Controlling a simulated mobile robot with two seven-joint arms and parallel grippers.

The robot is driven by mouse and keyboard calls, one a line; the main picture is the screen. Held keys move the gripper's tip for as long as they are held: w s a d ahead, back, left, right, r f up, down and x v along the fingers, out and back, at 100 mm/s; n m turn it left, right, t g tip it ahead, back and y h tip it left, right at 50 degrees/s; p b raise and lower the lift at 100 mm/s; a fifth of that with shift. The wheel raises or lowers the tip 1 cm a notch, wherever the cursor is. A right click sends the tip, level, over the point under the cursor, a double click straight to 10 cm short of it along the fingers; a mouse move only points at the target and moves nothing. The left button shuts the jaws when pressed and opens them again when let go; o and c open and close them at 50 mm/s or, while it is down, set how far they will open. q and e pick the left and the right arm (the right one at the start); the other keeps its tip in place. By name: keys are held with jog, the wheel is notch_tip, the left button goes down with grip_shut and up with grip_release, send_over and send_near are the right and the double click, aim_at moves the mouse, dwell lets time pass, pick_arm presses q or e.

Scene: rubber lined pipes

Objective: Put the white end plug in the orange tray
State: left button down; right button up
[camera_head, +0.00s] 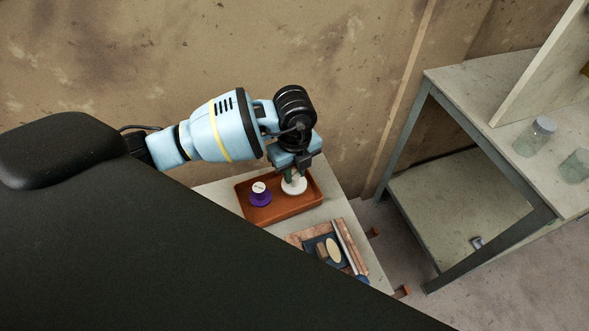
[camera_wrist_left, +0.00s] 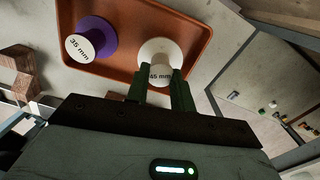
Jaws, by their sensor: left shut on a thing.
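The orange tray (camera_head: 262,217) lies on a pale table against the wall, and its rim shows in the left wrist view (camera_wrist_left: 130,12). The white end plug (camera_head: 294,186) is at the right part of the tray; it also shows in the left wrist view (camera_wrist_left: 160,52), marked "45 mm". My left gripper (camera_head: 293,175) points down and is shut on the white plug, with one finger on each side of its narrow part. I cannot tell whether the plug touches the tray floor. My right gripper is not in view.
A purple plug (camera_head: 260,196) marked "35 mm" stands in the tray left of the white one. A wooden board (camera_head: 350,242) with several small items lies at the table's front. A bench (camera_head: 480,95) with glass jars stands at the right.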

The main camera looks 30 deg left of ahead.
aim_at(294, 175)
pick_arm(q)
jog(key=shift+f, duration=0.1)
jog(key=c, duration=1.2)
grip_release()
notch_tip(294, 175, up, 12)
jog(key=p, duration=0.1)
